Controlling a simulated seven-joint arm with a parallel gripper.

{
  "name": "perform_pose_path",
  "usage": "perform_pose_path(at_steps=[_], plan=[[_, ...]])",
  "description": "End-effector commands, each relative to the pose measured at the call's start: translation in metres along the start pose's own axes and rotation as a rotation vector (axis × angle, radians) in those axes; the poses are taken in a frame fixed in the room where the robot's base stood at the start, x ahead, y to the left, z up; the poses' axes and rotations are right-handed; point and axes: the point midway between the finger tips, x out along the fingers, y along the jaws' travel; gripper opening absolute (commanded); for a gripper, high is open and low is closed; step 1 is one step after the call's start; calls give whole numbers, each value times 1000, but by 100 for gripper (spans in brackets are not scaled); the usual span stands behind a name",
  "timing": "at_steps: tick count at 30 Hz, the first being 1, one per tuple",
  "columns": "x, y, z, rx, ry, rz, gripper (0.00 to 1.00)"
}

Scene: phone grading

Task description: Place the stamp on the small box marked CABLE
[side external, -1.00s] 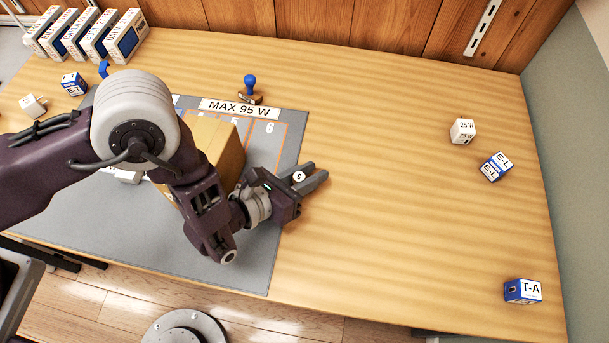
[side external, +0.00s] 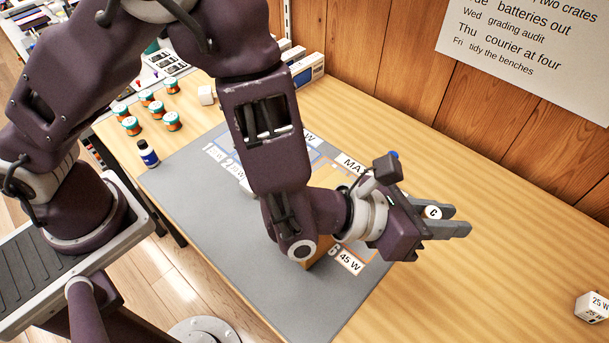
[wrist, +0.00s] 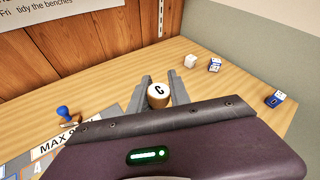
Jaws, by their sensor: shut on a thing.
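My gripper (side external: 450,222) is shut on a small round piece (side external: 433,212) with a white top lettered C. In the wrist view the piece (wrist: 158,95) shows a tan side and sits between the two grey fingers (wrist: 160,92). A stamp with a blue knob handle and brown base (wrist: 66,115) stands on the wooden table at the left of the wrist view, apart from my gripper. In the side view my wrist hides most of it. I can read CABLE on no box in these frames.
A tan box (side external: 318,258) is partly behind my arm on the grey mat (side external: 215,245). Several small jars (side external: 130,125) and a dark bottle (side external: 148,154) stand at the left.

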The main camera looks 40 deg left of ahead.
Motion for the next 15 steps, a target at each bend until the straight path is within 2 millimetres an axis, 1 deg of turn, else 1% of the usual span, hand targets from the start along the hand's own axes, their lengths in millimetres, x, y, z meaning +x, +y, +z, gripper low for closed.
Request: perform_pose_path(at_steps=[1, 3, 8, 9, 13, 15], plan=[[-4, -3, 12, -3, -5, -1, 0], [-10, -7, 26, -4, -7, -3, 0], [-20, -13, 50, -8, -8, -2, 0], [-21, -2, 46, -16, -10, 24, 0], [-26, 22, 44, -46, -31, 95, 0], [-31, 40, 42, -67, -46, 144, 0]])
